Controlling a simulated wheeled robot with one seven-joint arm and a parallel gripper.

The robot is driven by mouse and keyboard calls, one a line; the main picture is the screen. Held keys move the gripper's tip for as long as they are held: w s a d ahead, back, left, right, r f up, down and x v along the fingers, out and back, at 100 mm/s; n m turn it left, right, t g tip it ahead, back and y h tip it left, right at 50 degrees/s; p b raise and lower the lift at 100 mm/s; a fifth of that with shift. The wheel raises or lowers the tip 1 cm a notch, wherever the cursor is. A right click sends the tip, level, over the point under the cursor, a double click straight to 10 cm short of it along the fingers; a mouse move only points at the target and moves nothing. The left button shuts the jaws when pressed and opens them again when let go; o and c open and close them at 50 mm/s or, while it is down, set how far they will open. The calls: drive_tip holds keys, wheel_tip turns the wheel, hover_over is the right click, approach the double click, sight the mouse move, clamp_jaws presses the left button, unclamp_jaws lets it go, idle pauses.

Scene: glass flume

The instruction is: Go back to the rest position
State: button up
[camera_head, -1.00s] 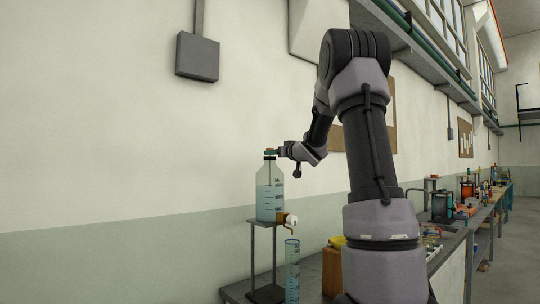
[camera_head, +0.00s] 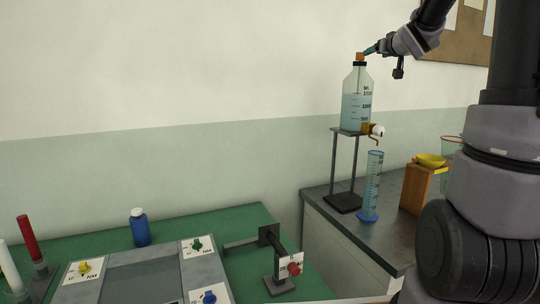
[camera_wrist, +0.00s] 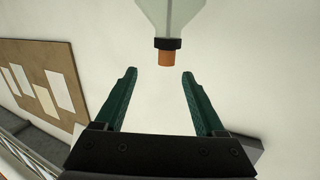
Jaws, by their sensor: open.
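My gripper (camera_head: 372,48) is at the top of the large clear bottle (camera_head: 352,104), close to its orange stopper (camera_head: 360,56). In the wrist view the two green fingers (camera_wrist: 159,72) are spread apart with nothing between them. The stopper (camera_wrist: 166,60) shows just beyond the fingertips, seated in the bottle's dark neck ring. The bottle stands upright on a metal stand and holds pale blue liquid. A tap (camera_head: 372,129) sticks out low on its right side.
A graduated cylinder (camera_head: 372,187) stands below the tap on a grey bench. A wooden block (camera_head: 415,190) with a yellow dish (camera_head: 431,160) stands to its right. A green table (camera_head: 245,222) with a blue bottle (camera_head: 139,227) and a labelled panel is at the lower left.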

drive_tip(key=s+a+f+m+g, duration=0.1)
drive_tip(key=s+a+f+g, duration=0.2)
drive_tip(key=s, duration=0.9)
drive_tip(key=s+a+f+m+g+y, duration=0.1)
drive_tip(key=s+a+f+g, duration=0.2)
drive_tip(key=s+a+f, duration=0.3)
drive_tip(key=s+a+f+m+g+y, duration=0.1)
drive_tip(key=s+a+f+g, duration=0.3)
drive_tip(key=s, duration=1.3)
drive_tip(key=shift+s+a+f, duration=0.35)
drive_tip(key=shift+a+f, duration=0.5)
drive_tip(key=shift+a, duration=0.35)
drive_tip(key=shift+o, duration=0.3)
drive_tip(key=w+a+f+m+g+y, duration=0.2)
drive_tip(key=w+f+m+g+y, duration=0.15)
drive_tip(key=f+m, duration=0.2)
drive_tip(key=m+t, duration=1.4)
drive_tip(key=m, duration=1.1)
approach(382, 132)
drive_tip(key=shift+g+y, duration=0.25)
drive_tip(key=shift+y, duration=0.2)
drive_tip(key=x, duration=1)
drive_tip(key=shift+w+d+r, duration=0.1)
drive_tip(key=shift+w+r, duration=0.05)
drive_tip(key=shift+w, duration=0.15)
